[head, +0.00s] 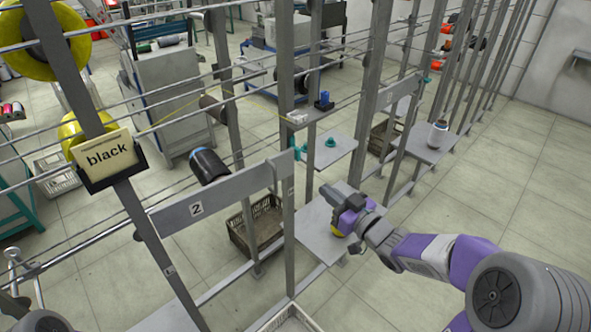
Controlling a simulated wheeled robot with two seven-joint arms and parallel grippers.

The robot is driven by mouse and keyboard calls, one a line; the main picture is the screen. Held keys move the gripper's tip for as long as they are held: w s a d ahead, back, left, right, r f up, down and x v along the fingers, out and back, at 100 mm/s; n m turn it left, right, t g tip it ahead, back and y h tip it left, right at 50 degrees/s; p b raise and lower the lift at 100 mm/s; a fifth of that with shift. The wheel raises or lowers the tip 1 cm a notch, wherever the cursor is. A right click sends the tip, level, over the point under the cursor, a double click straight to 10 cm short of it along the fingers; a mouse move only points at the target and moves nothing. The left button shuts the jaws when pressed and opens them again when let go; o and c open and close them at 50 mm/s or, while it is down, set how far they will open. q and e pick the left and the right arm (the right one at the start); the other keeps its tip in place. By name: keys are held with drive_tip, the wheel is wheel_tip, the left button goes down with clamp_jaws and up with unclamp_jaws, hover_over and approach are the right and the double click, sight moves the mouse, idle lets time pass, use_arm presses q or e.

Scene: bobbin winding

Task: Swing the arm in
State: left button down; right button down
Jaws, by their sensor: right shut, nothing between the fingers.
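My right gripper (328,192) reaches in from the right, shut and empty, above a grey shelf plate (314,228) on the winding frame. A small yellow piece (337,231) shows just below it, partly hidden by the gripper; I cannot tell whether they touch. A dark roll with a blue end (208,166) sits left of the gripper, behind the beam marked 2 (222,199). Another dark roll (213,108) is higher up. I cannot make out for sure which part is the swing arm.
Grey uprights (289,230) and thin horizontal rods stand close to my right gripper. A crate (258,227) stands behind the frame. Floor at right is clear.

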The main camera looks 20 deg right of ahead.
sight(288, 161)
drive_tip(key=b+x, duration=0.1)
drive_tip(key=x, duration=1.2)
drive_tip(key=shift+w+a+f, duration=0.1)
drive_tip(key=shift+w+a, duration=0.05)
drive_tip(key=shift+w, duration=0.1)
use_arm(q)
drive_tip(key=shift+f, duration=0.55)
